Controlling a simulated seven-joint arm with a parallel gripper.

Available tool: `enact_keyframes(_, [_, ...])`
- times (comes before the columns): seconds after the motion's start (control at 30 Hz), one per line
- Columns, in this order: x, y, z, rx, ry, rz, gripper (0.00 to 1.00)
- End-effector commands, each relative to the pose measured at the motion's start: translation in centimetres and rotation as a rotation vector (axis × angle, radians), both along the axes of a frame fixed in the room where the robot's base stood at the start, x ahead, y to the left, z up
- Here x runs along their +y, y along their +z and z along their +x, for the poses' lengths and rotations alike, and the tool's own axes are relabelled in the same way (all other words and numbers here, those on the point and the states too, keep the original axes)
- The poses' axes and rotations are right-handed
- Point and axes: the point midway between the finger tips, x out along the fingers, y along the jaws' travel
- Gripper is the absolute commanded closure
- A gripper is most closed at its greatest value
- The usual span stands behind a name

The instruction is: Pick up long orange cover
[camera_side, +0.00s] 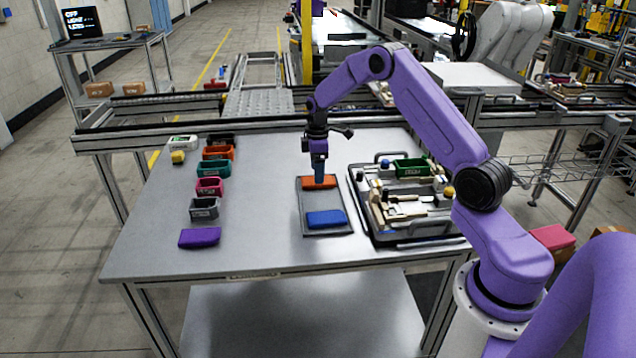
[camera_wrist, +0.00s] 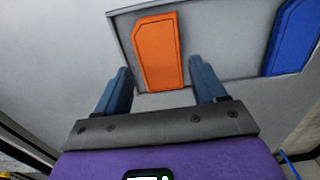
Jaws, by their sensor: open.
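The long orange cover (camera_side: 319,183) lies flat at the far end of a grey tray (camera_side: 326,205) on the table. It also shows in the wrist view (camera_wrist: 158,52), where its near end reaches toward the space between my fingers. My gripper (camera_side: 319,178) points down over the orange cover. In the wrist view its two blue fingers (camera_wrist: 160,80) are spread apart, one to each side of the cover, with nothing held. I cannot tell the exact height of the fingertips above the cover.
A blue cover (camera_side: 326,218) lies on the same tray, nearer the front. A pallet fixture (camera_side: 378,230) with a green part (camera_side: 411,168) stands to the right. Several coloured housings and a purple cover (camera_side: 199,238) are at the left. The table between them and the tray is clear.

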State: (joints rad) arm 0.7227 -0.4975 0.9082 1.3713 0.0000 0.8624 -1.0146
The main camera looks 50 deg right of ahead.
Motion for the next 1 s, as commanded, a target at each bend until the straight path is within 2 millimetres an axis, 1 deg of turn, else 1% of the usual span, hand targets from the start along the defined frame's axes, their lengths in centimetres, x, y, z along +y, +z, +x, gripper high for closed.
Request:
enact_keyframes(0.03, [-0.2, -0.8, -0.2, 0.004, -0.002, 0.001, 0.30])
enact_keyframes(0.1, [-0.1, -1.7, -0.2, 0.004, 0.000, 0.001, 0.30])
enact_keyframes(0.2, [-0.1, -2.6, -0.1, 0.001, -0.001, 0.001, 0.30])
enact_keyframes(0.3, [-0.1, -2.9, -0.1, -0.001, -0.001, -0.001, 0.30])
enact_keyframes(0.47, [-0.1, -2.9, -0.1, -0.001, -0.001, 0.000, 0.30])
enact_keyframes(0.5, [-0.1, -2.9, -0.1, -0.001, -0.001, 0.000, 0.33])
enact_keyframes(0.57, [-0.1, -2.8, -0.1, -0.001, -0.001, -0.001, 0.53])
enact_keyframes(0.6, [-0.1, -2.8, -0.1, -0.001, -0.001, -0.001, 0.66])
enact_keyframes(0.63, [-0.1, -2.8, -0.1, -0.001, -0.001, -0.001, 0.73])
enact_keyframes(1.0, [-0.1, -2.6, -0.1, -0.001, 0.000, 0.000, 0.73])
